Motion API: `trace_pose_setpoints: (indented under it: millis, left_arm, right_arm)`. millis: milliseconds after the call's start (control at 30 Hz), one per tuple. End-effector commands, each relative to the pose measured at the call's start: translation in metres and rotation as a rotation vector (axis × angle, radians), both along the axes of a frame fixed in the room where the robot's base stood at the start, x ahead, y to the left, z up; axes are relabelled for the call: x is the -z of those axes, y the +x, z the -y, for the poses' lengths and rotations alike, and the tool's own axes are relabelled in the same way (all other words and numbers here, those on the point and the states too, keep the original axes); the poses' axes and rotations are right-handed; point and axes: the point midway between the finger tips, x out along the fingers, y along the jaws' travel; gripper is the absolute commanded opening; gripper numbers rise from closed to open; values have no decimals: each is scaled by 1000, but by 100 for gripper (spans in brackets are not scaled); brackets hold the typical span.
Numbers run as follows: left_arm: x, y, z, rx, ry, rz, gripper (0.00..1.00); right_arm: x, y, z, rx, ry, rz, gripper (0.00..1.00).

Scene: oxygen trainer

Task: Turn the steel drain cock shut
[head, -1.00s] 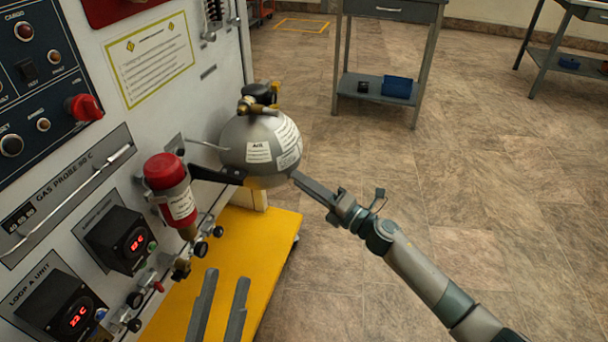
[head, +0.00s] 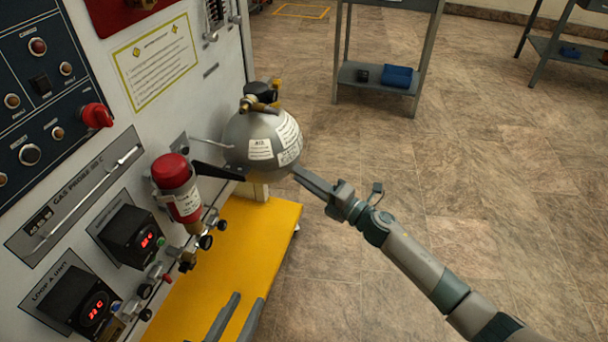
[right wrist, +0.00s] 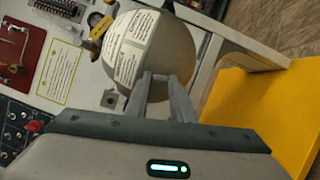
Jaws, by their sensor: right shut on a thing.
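Several small metal fittings with dark knobs (head: 205,242) sit low on the panel, by the red bottle (head: 184,190) and the display boxes. I cannot tell which is the steel drain cock. My left gripper (head: 249,297) is at the bottom edge of the head view, its two fingers apart and empty over the yellow deck, right of the fittings. My right gripper (head: 297,171) is shut on the round grey bottle (head: 240,135), at its lower right side. In the right wrist view its fingertips (right wrist: 164,78) meet the bottle (right wrist: 165,50); the exact grip is hidden.
The upright panel (head: 215,95) fills the left side, with a red knob (head: 97,115) and two display boxes (head: 132,236). The yellow deck (head: 260,235) lies below it. The floor to the right is clear up to the grey tables (head: 350,75).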

Motion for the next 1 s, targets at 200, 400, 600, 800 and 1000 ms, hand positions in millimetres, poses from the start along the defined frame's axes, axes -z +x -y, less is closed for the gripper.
trace_pose_setpoints:
  millis: [200,400,600,800,1000]
  left_arm:
    - [1,0,0,0,1,-6,31]
    - [1,0,0,0,2,-4,31]
    - [0,0,0,-1,1,-3,31]
    - [0,0,0,-1,1,-3,31]
    - [4,-1,-1,2,8,-25,31]
  right_arm:
    - [1,0,1,2,0,-2,0]
    - [1,0,1,1,0,-2,41]
    - [1,0,0,1,0,-1,41]
    - [1,-3,3,1,0,-1,41]
    - [3,-14,15,2,-1,-3,41]
